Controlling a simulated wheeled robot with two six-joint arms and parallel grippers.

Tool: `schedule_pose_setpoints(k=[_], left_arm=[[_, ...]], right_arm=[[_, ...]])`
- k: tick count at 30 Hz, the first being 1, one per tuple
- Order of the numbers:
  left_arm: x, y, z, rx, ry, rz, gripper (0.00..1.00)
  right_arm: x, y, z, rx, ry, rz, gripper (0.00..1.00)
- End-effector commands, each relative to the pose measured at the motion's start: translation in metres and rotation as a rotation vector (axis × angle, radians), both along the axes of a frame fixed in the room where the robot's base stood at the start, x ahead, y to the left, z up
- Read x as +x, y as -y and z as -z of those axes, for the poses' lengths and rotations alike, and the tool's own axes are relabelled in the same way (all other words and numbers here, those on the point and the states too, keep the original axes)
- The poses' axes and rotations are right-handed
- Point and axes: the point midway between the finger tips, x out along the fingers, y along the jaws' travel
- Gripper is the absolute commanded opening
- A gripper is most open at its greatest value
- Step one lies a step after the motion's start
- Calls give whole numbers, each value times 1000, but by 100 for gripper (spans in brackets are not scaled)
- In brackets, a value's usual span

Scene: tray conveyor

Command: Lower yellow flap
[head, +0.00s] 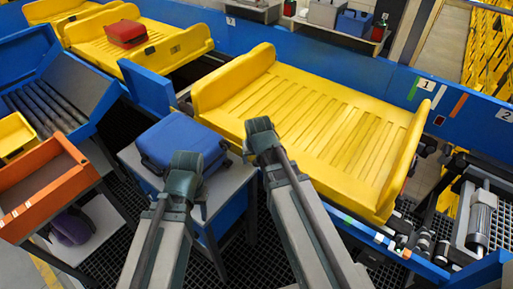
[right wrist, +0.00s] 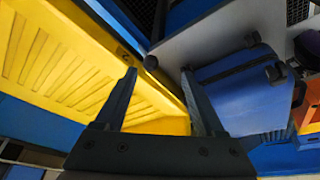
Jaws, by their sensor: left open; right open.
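A large yellow tray (head: 300,110) sits on the blue conveyor, with a ribbed floor. It has a raised yellow flap at its left end (head: 232,80) and another at its right end (head: 403,165); both stand up. In the right wrist view the yellow tray (right wrist: 60,60) fills the left side. My right gripper (head: 260,130) is open and empty, over the tray's near left edge; its fingers (right wrist: 160,95) also show in the right wrist view with nothing between them. My left gripper (head: 186,165) appears in front of the blue suitcase, open; whether they touch is unclear.
The blue suitcase (head: 180,142) lies on a grey stand (head: 225,178) left of the tray. Another yellow tray (head: 170,50) with a red suitcase (head: 126,33) is further up the conveyor. An orange bin (head: 45,190) and a roller chute (head: 55,105) are at left. Machinery (head: 480,215) stands at right.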

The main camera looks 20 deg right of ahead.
Motion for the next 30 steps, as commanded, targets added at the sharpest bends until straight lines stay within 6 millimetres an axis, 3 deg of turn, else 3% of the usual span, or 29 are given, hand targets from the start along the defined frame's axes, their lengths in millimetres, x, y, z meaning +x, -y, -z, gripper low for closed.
schedule_pose_setpoints(k=[1, 4, 14, 20, 30], left_arm=[[0, 0, -15, 0, 0, -1, 50], [0, 0, -21, 0, 0, -1, 50], [0, 0, -19, 0, 0, -1, 50], [0, 0, -7, 0, 0, 1, 50], [0, 0, 36, 2, 0, 9, 50]], right_arm=[[6, 7, -16, 4, 17, 17, 71], [13, 15, -24, 9, 37, 37, 71], [16, 18, -22, 10, 50, 47, 71], [21, 19, -10, 10, 49, 46, 71], [37, 21, 32, 10, 48, 46, 71]])
